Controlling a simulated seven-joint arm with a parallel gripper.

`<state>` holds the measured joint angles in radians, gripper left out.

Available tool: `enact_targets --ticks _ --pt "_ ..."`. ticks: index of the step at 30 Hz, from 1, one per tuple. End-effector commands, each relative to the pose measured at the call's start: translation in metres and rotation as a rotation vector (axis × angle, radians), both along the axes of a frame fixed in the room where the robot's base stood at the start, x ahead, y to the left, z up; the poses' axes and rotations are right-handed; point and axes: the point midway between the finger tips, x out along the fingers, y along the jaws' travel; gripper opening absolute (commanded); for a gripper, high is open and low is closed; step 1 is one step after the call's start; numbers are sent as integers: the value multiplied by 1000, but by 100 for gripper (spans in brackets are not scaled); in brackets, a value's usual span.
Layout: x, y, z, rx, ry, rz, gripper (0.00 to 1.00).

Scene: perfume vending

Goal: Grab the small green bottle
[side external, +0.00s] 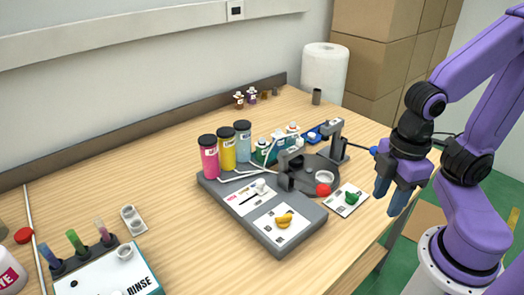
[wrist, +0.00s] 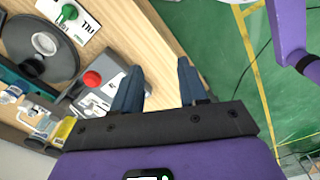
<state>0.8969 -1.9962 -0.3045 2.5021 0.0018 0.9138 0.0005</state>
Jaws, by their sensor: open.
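A small green object (side external: 351,198), perhaps the small green bottle, is on a white printed card (side external: 340,207) right of the grey station. The green object also shows at the top left of the wrist view (wrist: 69,12). A dark green bottle with a white label (side external: 263,152) stands behind the station beside other small bottles. My gripper (side external: 390,198) is open and empty, pointing down to the right of the card, near the table's right edge. In the wrist view my gripper (wrist: 160,66) has nothing between its blue fingers.
A grey station (side external: 265,225) holds pink (side external: 209,158), yellow (side external: 228,150) and blue (side external: 243,142) canisters, a yellow object (side external: 284,220) and a red button (side external: 323,189). A grey arm-like fixture (side external: 335,140) rises behind the card. A rinse rack (side external: 110,270) stands at front left. Bare table lies between.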

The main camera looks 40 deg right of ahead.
Motion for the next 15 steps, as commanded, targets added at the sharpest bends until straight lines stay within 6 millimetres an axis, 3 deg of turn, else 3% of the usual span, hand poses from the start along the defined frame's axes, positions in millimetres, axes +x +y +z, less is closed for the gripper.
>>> enact_targets --ticks 6,7,15 --pt "0 0 0 0 0 0 43" --pt "0 0 0 0 0 0 52" --pt "0 0 0 0 0 0 52"
